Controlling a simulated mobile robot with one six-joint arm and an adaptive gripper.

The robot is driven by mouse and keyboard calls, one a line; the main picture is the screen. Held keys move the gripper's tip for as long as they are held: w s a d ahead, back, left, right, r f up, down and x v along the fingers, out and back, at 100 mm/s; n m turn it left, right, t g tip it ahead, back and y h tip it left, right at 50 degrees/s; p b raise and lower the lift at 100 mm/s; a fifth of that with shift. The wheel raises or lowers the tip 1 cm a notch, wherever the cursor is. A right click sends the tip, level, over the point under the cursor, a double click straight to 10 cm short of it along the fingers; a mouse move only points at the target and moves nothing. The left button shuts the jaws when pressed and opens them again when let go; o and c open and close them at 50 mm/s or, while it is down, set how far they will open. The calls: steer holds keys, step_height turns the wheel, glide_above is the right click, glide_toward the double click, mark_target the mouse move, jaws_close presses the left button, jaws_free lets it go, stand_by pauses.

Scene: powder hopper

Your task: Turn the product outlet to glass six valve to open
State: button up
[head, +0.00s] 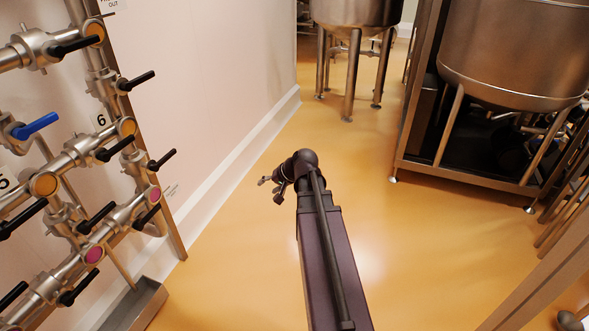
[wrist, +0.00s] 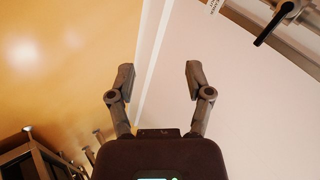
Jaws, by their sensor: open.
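A bank of metal pipes and valves (head: 75,158) with black lever handles covers the left of the head view. A plate marked 6 (head: 101,121) sits beside a valve with an orange cap (head: 126,127) and a black lever (head: 115,148). Lower right is a pink-capped valve (head: 153,194). I cannot tell which one is the outlet to glass six. My gripper (head: 268,188) is open and empty, right of the bank and apart from it. In the wrist view its two fingers (wrist: 160,76) are spread. One black lever (wrist: 272,24) shows at the upper right there.
A white wall (head: 215,80) with a pale skirting runs behind the pipes. Steel tanks on legs (head: 355,15) (head: 515,60) stand at the back and right. A metal trough (head: 135,305) lies below the pipes. The orange floor (head: 250,260) around my arm is clear.

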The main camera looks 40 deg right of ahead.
steer(key=s+a+f+n+g+h, duration=0.2)
steer(key=s+a+n+g, duration=0.1)
steer(key=a, duration=0.8)
steer(key=s+a+f+n+g+h, duration=0.2)
steer(key=s+a+n+g, duration=0.2)
steer(key=s+a, duration=0.3)
steer(key=a+n, duration=0.1)
steer(key=a, duration=0.3)
steer(key=shift+s+a+f, duration=0.2)
steer(key=shift+f, duration=0.15)
steer(key=shift+c, duration=0.6)
